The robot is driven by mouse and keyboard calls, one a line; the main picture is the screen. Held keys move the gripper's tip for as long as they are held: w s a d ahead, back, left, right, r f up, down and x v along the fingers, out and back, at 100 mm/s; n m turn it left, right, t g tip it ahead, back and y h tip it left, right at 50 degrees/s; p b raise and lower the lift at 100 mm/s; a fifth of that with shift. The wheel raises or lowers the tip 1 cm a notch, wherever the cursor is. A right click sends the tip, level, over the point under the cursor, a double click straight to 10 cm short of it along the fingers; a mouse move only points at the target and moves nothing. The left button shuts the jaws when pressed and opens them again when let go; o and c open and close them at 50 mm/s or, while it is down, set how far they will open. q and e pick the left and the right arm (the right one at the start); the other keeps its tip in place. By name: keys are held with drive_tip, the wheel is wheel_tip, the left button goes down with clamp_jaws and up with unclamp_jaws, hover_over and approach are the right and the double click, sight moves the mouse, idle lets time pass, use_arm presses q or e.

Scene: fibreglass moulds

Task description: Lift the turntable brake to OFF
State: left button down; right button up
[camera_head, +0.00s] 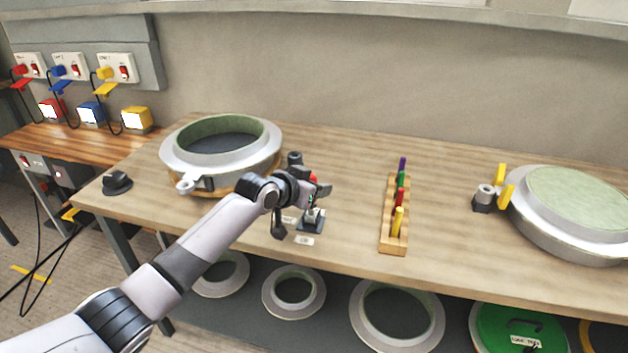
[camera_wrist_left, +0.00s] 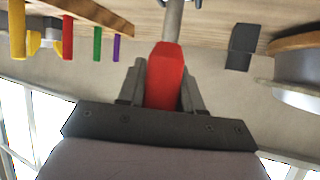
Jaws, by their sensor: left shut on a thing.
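The turntable brake is a small lever on a dark base (camera_head: 311,224) near the table's front edge, with a metal shaft (camera_wrist_left: 173,18) and a red handle (camera_wrist_left: 165,72). My left gripper (camera_head: 318,190) is shut on the red handle. In the left wrist view the handle sits between its two grey fingers. In the head view my gripper hides most of the handle and shaft, so I cannot tell the lever's exact tilt. Small white labels (camera_head: 304,240) lie beside the base, too small to read. The right gripper is not in view.
A round mould (camera_head: 172,150) on a turntable stands behind my left arm. A wooden rack (camera_head: 393,248) with several coloured-handled tools stands to the right. Another mould (camera_head: 545,225) with yellow clamps is at far right. The table between brake and rack is clear.

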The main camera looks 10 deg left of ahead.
use_arm(q)
drive_tip(key=shift+w+g, duration=0.3)
drive_tip(key=shift+w, duration=0.05)
idle(0.3)
drive_tip(key=c, duration=0.8)
unclamp_jaws()
drive_tip(key=shift+f, duration=0.1)
drive_tip(key=shift+p, duration=0.3)
drive_tip(key=shift+p+v, duration=0.3)
drive_tip(key=shift+v, duration=3.25)
